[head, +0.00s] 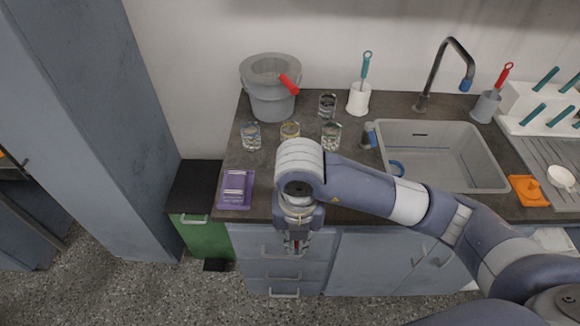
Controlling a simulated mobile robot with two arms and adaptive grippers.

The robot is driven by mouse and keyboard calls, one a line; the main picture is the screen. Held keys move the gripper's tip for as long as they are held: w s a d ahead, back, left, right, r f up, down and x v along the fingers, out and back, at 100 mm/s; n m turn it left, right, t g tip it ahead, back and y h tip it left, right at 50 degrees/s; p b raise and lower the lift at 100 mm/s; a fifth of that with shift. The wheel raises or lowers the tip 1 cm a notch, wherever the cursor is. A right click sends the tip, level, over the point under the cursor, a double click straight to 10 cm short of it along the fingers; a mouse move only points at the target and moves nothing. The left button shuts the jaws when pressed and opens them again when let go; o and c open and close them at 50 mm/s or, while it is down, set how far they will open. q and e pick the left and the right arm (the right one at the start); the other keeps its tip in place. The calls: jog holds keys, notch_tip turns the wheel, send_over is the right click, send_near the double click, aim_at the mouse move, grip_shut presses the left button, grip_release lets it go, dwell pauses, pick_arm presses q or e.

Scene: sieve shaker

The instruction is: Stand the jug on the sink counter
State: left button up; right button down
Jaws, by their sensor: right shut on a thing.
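My right gripper (296,243) hangs fingers-down in front of the counter's drawer fronts, just past the front edge. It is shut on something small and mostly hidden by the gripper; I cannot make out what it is. A grey bucket-like vessel (271,104) with a red handle-like piece at its rim stands upright at the back left of the sink counter (259,187). I cannot tell whether it is the jug. No other clear jug shows. My left gripper is out of view.
Several glasses (251,137) stand mid-counter, left of the sink (440,155). A purple tray (236,189) lies at the front left. A white brush holder (359,99) and a tap (436,75) stand behind. A green bin (204,232) is left of the drawers.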

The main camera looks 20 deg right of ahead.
jog(key=shift+w+d+m, duration=0.1)
jog(key=shift+w+m, duration=0.2)
jog(key=shift+w, duration=0.05)
jog(key=w+d+f+p, duration=0.1)
jog(key=w, duration=0.3)
jog(key=w+d+f+p, duration=0.2)
jog(key=w, duration=0.3)
jog(key=w+d+f+p, duration=0.1)
jog(key=w+d+p, duration=0.1)
jog(key=w, duration=0.3)
jog(key=shift+w+f, duration=0.1)
jog(key=shift+f, duration=0.05)
jog(key=shift+d+f, duration=0.1)
jog(key=shift+f, duration=0.35)
